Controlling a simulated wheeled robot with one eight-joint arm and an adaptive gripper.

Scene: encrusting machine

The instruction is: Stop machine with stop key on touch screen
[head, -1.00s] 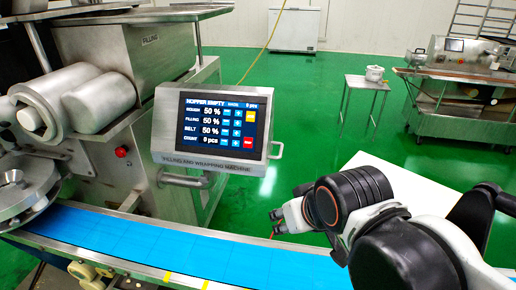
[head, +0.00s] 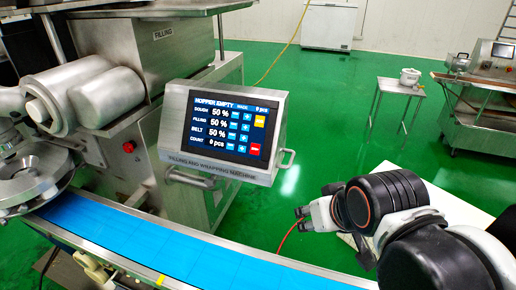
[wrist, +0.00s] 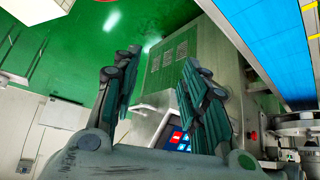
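The touch screen (head: 230,126) is on a grey metal panel attached to the machine, facing me at a tilt. It reads "HOPPER EMPTY", with rows for dough, filling and belt at 50 % and a count of 0 pcs. A red key (head: 255,149) is at its lower right, below a yellow key (head: 260,121). My gripper (head: 301,218) is to the right of and below the panel, apart from it. In the wrist view, my gripper (wrist: 160,62) has its two fingers spread with nothing between them. Part of the screen (wrist: 183,145) shows between the finger bases, partly hidden.
A handle (head: 190,180) juts out under the panel and another (head: 288,158) at its right side. The blue conveyor belt (head: 150,240) runs below. A red round button (head: 129,147) is on the machine body. Green floor lies open behind the panel.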

